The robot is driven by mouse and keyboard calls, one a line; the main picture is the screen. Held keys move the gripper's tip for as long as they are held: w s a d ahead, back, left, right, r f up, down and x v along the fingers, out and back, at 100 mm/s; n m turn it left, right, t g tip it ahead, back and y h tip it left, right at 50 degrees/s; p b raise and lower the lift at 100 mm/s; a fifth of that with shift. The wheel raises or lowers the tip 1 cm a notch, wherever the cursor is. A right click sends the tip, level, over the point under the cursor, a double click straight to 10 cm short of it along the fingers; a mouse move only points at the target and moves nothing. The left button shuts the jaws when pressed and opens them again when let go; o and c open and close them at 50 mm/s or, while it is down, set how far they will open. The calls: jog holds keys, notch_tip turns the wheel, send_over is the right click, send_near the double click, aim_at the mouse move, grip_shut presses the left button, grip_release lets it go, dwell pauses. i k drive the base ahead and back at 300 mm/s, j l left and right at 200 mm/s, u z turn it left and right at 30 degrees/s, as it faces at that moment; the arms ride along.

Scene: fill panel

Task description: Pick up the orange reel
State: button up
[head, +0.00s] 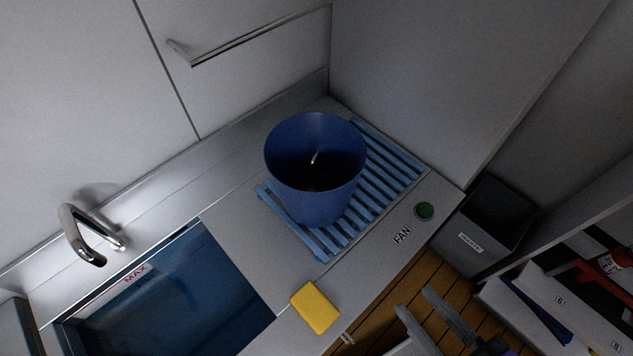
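I cannot make out an orange reel for certain in the head view. A red-orange object (614,262), partly cut off by the right edge, lies on the shelf at the far right; its shape is too unclear to call it a reel. My gripper (416,301) shows at the bottom, right of the yellow sponge. Its two grey fingers are apart with nothing visible between them. It appears over the wooden floor, in front of the counter.
A blue bucket (315,195) stands on a blue slatted rack (395,165) on the counter. A yellow sponge (315,307) lies by the sink (170,300) with its faucet (82,235). A dark bin (490,225) stands right.

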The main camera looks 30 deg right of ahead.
aim_at(314, 179)
jog(key=k+j, duration=0.15)
jog(key=k, duration=0.3)
jog(key=k+j+z, duration=0.1)
jog(key=k, duration=0.3)
